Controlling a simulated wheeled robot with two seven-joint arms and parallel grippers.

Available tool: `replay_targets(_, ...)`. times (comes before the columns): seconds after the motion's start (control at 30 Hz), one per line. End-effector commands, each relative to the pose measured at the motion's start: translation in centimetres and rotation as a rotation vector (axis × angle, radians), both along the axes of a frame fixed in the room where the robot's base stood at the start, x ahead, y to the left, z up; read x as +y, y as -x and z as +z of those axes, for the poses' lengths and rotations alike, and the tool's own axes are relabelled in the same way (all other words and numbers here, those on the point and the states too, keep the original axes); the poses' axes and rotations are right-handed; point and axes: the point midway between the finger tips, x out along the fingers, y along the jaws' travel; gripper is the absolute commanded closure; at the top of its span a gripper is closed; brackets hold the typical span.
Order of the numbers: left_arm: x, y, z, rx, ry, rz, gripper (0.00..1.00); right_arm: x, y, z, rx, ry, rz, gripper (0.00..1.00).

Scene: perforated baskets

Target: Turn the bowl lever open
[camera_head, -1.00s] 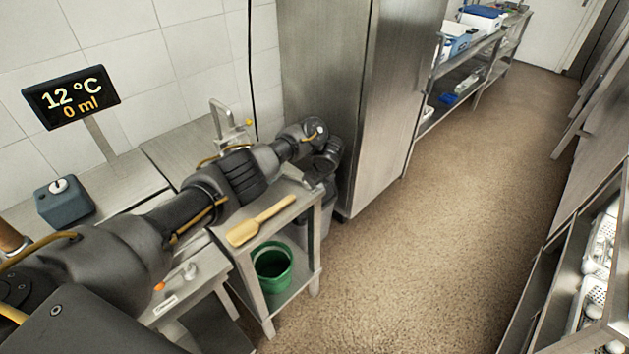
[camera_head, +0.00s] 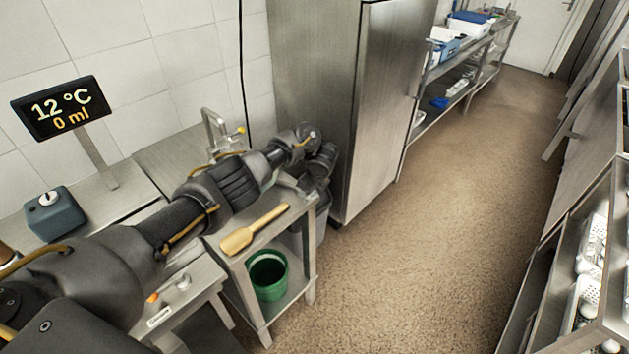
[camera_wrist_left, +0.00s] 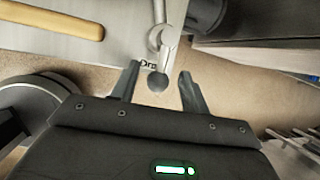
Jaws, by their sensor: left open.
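A metal lever with a dark ball knob (camera_wrist_left: 158,82) hangs at the edge of a steel surface in the left wrist view. Partly hidden lettering starting "Dra" is beside it. My left gripper (camera_wrist_left: 159,72) is open, with one finger on each side of the knob; I cannot tell whether either touches it. In the head view my left arm reaches from the left across the steel counter to the cabinet side. Its wrist hides the fingers and the lever there. No bowl can be made out. My right gripper is not in view.
A wooden paddle (camera_head: 254,229) lies on the low steel table, with a green bucket (camera_head: 268,275) beneath. A tall steel cabinet (camera_head: 385,100) stands beyond my wrist. A display (camera_head: 58,107) reads 12 °C and 0 ml. A blue-grey box (camera_head: 56,214) sits at left. The floor at right is clear.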

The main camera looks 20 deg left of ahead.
Motion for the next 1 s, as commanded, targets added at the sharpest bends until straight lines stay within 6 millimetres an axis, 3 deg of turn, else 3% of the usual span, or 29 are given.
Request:
replay_targets(0.33,-2.3,1.9,6.8,-0.006,0.001,-0.007,0.54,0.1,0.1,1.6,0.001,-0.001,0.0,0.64)
replay_targets(0.4,-2.5,2.3,8.0,-0.003,-0.001,-0.004,0.54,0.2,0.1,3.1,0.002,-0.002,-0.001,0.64)
replay_targets(0.63,-3.0,2.8,9.1,-0.003,-0.001,-0.004,0.54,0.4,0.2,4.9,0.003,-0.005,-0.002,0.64)
replay_targets(1.0,-3.1,2.9,9.0,-0.003,-0.001,-0.004,0.54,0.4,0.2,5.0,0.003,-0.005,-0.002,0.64)
